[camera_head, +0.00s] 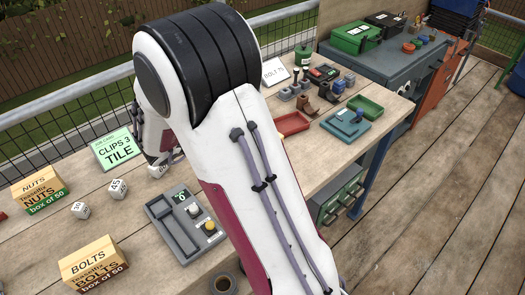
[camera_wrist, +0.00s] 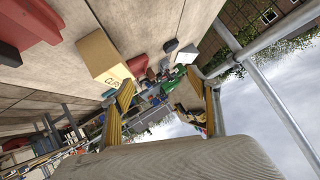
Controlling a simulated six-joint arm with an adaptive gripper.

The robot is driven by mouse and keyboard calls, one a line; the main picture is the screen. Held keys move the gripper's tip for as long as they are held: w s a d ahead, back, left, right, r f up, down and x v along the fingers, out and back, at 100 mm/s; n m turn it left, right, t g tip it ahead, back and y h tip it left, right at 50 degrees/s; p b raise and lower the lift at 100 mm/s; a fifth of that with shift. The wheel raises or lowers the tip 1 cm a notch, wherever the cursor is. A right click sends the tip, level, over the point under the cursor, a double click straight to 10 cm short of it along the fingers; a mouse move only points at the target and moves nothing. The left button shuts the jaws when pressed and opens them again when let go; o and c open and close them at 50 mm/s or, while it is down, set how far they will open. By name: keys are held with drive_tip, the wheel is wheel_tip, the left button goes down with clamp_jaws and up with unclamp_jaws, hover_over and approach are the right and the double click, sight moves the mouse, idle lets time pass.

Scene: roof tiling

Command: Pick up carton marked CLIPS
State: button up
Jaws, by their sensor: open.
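A tan carton (camera_wrist: 98,52) stands on the bench at the upper left of the wrist view, with partly readable dark letters on its pale end. A green card (camera_head: 117,149) there reads CLIPS 3 TILE. No carton marked CLIPS shows in the head view.
A NUTS carton (camera_head: 40,189) and a BOLTS carton (camera_head: 93,265) stand at the left of the bench. Red and green trays (camera_head: 366,107) lie right of my arm. A metal rail (camera_head: 285,14) runs behind.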

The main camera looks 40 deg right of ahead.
drive_tip(key=shift+s+d+f+n+g+h, duration=0.15)
drive_tip(key=shift+s+d+f+g+h, duration=0.7)
drive_tip(key=shift+f, duration=0.95)
drive_tip(key=shift+s+d+f+n+g+h, duration=0.15)
drive_tip(key=shift+s+d+f+g, duration=0.3)
drive_tip(key=shift+s+f, duration=1.15)
drive_tip(key=shift+s+d+f+n+g+h, duration=0.1)
drive_tip(key=shift+s+d+f+g+h, duration=0.6)
drive_tip(key=shift+f, duration=1.35)
drive_tip(key=shift+a, duration=0.1)
drive_tip(key=shift+x, duration=1.2)
drive_tip(key=shift+s, duration=0.1)
drive_tip(key=shift+x, duration=2.6)
drive_tip(key=shift+r, duration=0.15)
drive_tip(key=c, duration=1.6)
